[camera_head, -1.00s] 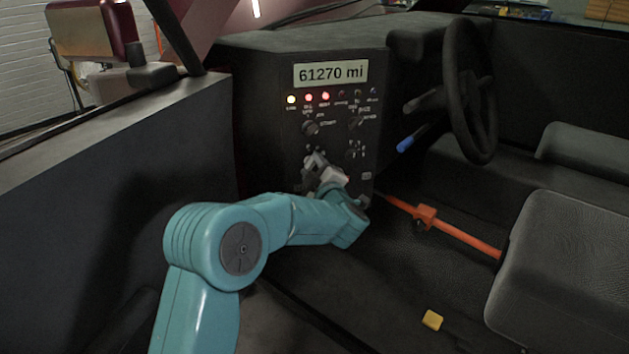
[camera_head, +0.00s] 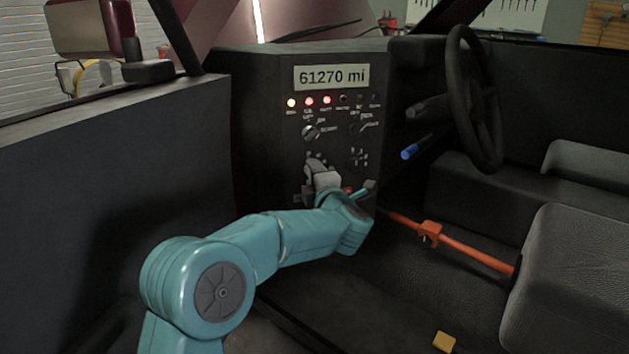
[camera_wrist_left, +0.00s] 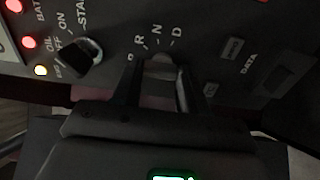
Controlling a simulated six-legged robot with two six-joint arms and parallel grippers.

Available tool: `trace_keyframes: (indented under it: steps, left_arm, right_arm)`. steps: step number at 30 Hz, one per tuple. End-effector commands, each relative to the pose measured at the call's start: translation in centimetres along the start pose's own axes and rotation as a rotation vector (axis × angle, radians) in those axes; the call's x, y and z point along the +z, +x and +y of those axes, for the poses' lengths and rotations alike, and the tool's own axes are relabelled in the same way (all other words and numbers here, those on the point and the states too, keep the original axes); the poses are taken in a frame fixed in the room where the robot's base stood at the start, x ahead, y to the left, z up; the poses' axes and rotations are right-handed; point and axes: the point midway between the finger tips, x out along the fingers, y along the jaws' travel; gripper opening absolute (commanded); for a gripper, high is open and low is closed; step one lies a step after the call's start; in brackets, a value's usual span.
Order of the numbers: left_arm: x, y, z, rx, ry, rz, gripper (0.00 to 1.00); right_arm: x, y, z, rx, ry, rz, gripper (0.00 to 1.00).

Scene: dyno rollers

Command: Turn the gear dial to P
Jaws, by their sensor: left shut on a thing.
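The gear dial (camera_wrist_left: 160,66) is on the dark dashboard panel, with the letters P, R, N and D in an arc around it in the left wrist view. My left gripper (camera_wrist_left: 160,84) has one finger on each side of the dial and is shut on it. Which letter the dial points to is not clear. In the head view my left gripper (camera_head: 317,166) is against the lower left part of the panel and hides the dial. My right gripper is not in view.
Above the gear dial is the ignition knob (camera_head: 310,132), marked OFF, ON and START. One yellow and two red lamps (camera_head: 309,101) glow under the mileage display (camera_head: 331,76). An orange bar (camera_head: 465,246) runs to the right, below the steering wheel (camera_head: 470,98).

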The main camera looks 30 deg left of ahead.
Motion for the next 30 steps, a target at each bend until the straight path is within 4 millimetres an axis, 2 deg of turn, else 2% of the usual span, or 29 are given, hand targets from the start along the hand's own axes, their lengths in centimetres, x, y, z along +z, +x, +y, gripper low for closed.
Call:
trace_keyframes:
  steps: [13, 14, 16, 26, 30]
  left_arm:
    - [0.0, 0.0, 0.0, -0.001, -0.013, 0.000, 0.12]
    - [0.0, 0.0, 0.0, -0.001, -0.013, 0.000, 0.46]
    - [0.0, 0.0, 0.0, -0.001, -0.012, 0.000, 0.68]
    - [0.0, -0.2, 0.0, -0.001, -0.011, -0.001, 0.68]
    - [0.1, -2.0, 0.2, -0.001, -0.010, -0.004, 0.68]
  right_arm:
    - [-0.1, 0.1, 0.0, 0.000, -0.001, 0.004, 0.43]
    - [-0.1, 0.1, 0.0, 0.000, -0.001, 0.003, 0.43]
    - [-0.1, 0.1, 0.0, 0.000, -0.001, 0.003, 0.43]
    - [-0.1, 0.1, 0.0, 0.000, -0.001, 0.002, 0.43]
    - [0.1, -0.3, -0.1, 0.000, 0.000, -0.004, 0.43]
